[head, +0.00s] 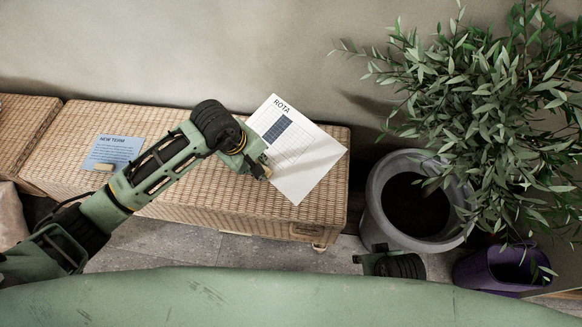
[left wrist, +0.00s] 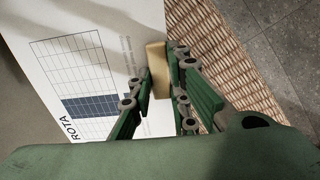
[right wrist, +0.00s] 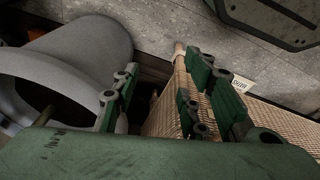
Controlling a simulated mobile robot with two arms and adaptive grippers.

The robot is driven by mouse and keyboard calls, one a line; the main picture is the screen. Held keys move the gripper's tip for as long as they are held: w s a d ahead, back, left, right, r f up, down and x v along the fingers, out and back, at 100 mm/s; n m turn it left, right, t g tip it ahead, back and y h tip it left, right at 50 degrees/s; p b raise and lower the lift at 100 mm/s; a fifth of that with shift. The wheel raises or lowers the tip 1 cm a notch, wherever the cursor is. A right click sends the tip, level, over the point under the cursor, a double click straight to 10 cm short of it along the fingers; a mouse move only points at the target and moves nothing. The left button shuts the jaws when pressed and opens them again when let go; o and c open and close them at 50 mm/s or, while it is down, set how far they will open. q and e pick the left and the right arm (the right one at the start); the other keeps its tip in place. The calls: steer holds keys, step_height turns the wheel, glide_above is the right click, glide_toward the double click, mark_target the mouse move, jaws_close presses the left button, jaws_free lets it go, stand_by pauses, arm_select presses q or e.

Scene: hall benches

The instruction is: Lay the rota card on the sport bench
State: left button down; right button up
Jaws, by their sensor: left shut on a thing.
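The rota card (head: 317,170), a white sheet with a printed grid, is over the right end of a wicker bench (head: 225,204); its upper part overlaps the wall in the head view. I cannot tell whether it touches the bench. My left gripper (head: 262,170) is shut on the card's tan block (left wrist: 157,75) at the card's edge; the card (left wrist: 120,40) also shows in the left wrist view. My right gripper (right wrist: 165,75) is open and empty, low between the bench end and a grey pot.
A blue NEW TERM card (head: 113,150) with a tan block lies on the bench's left part. Another wicker bench (head: 28,118) stands at far left. A grey pot (head: 377,200) with a leafy plant and a purple bin (head: 480,272) stand at right. A wall runs behind.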

arm_select(q)
steer(key=w+a+n+g+y+b, duration=0.1)
steer(key=a+n+b, duration=0.1)
steer(key=a, duration=0.8)
steer(key=w+a+n+g+y+b, duration=0.1)
steer(key=w+a+n+b, duration=0.1)
steer(key=a, duration=0.8)
steer(key=shift+w+a+f+g+b, duration=0.25)
steer(key=shift+a+f+g+b, duration=0.15)
steer(key=shift+b, duration=0.5)
arm_select(e)
steer(key=shift+t, duration=0.3)
step_height(320, 180, up, 5)
steer(key=shift+d+r, duration=0.1)
